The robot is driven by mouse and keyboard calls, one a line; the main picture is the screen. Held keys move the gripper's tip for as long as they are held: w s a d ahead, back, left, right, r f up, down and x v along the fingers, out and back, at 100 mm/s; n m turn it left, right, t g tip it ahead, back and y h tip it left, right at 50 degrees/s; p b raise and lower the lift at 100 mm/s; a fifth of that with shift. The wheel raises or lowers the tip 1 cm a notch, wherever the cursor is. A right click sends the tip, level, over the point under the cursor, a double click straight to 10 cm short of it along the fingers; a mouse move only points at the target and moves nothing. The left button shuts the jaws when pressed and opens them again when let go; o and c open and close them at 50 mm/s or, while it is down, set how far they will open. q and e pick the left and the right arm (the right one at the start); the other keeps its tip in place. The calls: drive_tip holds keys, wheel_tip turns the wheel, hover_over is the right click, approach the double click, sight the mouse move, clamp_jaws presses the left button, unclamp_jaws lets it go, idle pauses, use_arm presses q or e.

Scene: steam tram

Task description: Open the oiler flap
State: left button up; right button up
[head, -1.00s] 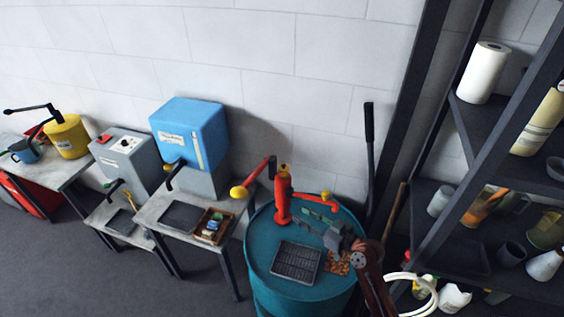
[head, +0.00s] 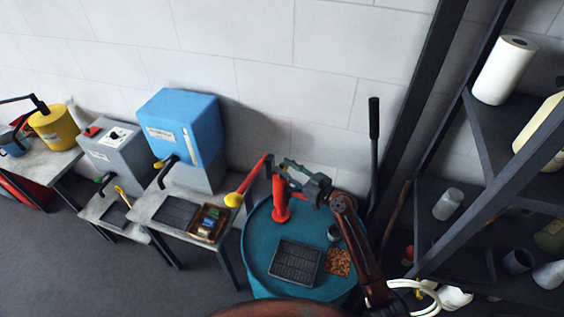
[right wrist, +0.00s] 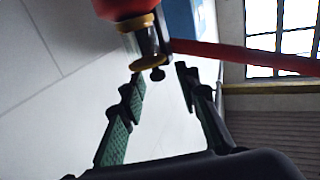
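A red hand pump (head: 281,203) stands upright on the teal drum (head: 262,232). Its red lever (head: 255,175) reaches to the left and ends in a yellow knob. In the right wrist view, a small oiler (right wrist: 148,42) with brass rings, a glass-like middle and a black knob sits against the red pump body (right wrist: 122,8). I cannot clearly make out a separate flap. My right gripper (head: 287,174) is at the pump's top and hides much of it. In the right wrist view (right wrist: 160,76) its green-padded fingers are open, with the oiler's black knob between the tips. My left gripper is not in view.
A dark grating (head: 295,262), a brown patch of small pieces (head: 338,262) and a small can (head: 333,232) are on the drum. A tall black lever (head: 374,150) stands behind, and a dark shelf (head: 460,240) is close on the right. A blue tank (head: 185,130) stands left.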

drive_tip(key=shift+w+a, duration=0.7)
drive_tip(key=shift+w, duration=0.05)
drive_tip(key=shift+f, duration=0.1)
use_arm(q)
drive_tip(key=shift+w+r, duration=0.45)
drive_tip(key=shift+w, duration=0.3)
use_arm(e)
drive_tip(key=shift+a, duration=0.1)
clamp_jaws()
